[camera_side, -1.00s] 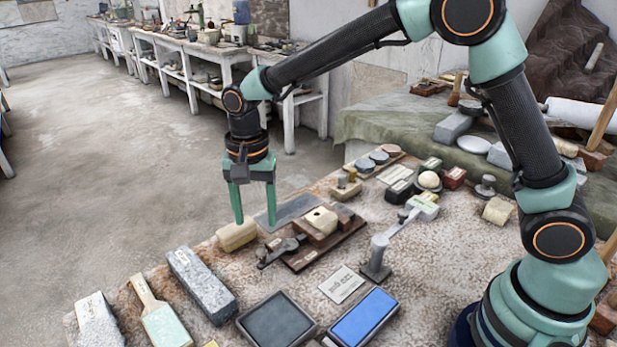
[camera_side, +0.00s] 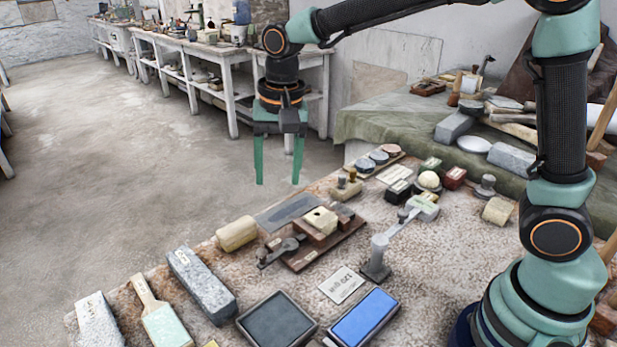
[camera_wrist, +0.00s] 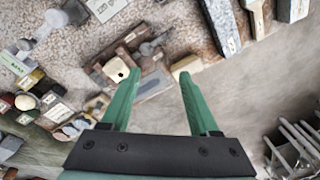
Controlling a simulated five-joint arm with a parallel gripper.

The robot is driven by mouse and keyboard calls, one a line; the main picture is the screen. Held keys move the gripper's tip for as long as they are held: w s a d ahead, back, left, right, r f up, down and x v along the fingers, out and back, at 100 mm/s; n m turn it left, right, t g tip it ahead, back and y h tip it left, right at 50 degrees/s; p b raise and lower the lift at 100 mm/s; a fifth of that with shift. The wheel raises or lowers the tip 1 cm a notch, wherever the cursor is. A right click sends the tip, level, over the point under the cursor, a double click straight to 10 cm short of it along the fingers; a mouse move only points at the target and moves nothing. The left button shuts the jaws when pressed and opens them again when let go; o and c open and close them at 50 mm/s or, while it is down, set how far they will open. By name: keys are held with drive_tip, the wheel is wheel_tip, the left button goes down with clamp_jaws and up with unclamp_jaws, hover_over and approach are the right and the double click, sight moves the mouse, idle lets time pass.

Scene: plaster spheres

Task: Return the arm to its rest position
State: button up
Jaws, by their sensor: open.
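My gripper (camera_side: 278,180) has two green fingers and hangs pointing down in the side view, above the far edge of the worktable. It is open, with nothing between its fingers. In the wrist view my gripper (camera_wrist: 155,85) shows its fingers spread apart, with the table and floor below. A cream cylinder (camera_side: 237,233) lies on the table edge, below and left of the fingers and apart from them. A small plaster sphere (camera_side: 429,180) sits on a dark block at the back right.
A wooden board with a cream block (camera_side: 320,220) lies below my gripper. A blue pad (camera_side: 363,317), a dark pad (camera_side: 277,321) and a grey stone bar (camera_side: 201,284) lie in front. The air around the fingers is clear.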

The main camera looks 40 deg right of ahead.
drive_tip(key=s+d+r+n+t, duration=0.4)
drive_tip(key=s+d+n, duration=0.3)
drive_tip(key=s+d, duration=0.5)
drive_tip(key=shift+s+d, duration=0.35)
drive_tip(key=shift+s, duration=0.05)
